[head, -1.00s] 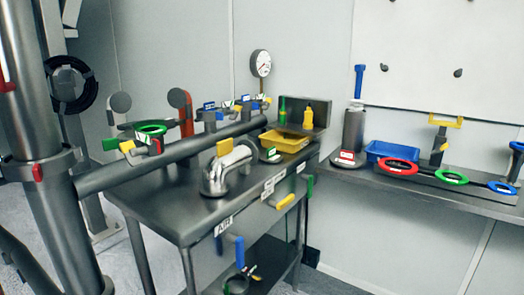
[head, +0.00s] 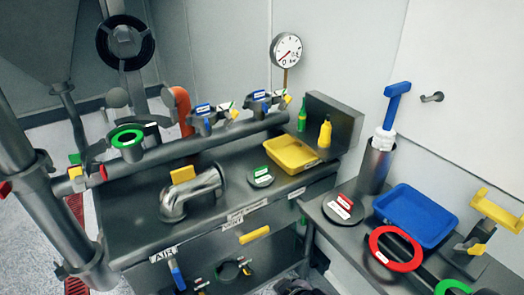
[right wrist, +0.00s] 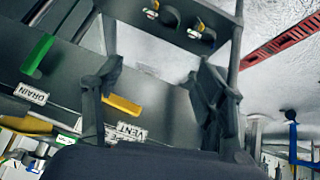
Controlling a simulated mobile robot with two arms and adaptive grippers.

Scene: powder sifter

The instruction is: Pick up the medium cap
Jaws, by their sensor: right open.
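Two flat grey round caps show in the head view. One with a green label (head: 261,176) lies on the steel table beside the yellow tray. A larger one with a red label (head: 343,208) lies on the right bench. Their label text is too small to read, so I cannot confirm which is the medium one. In the right wrist view my right gripper (right wrist: 157,85) is open and empty, with its fingers apart before the table's labelled front. A dark shape at the bottom edge of the head view may be part of it. My left gripper is not in view.
The yellow tray (head: 282,154) and a pipe elbow (head: 190,193) flank the green-labelled cap. A yellow handle (head: 254,235) sticks out from the table front. A blue tray (head: 414,215) and a red ring (head: 396,248) lie on the right bench.

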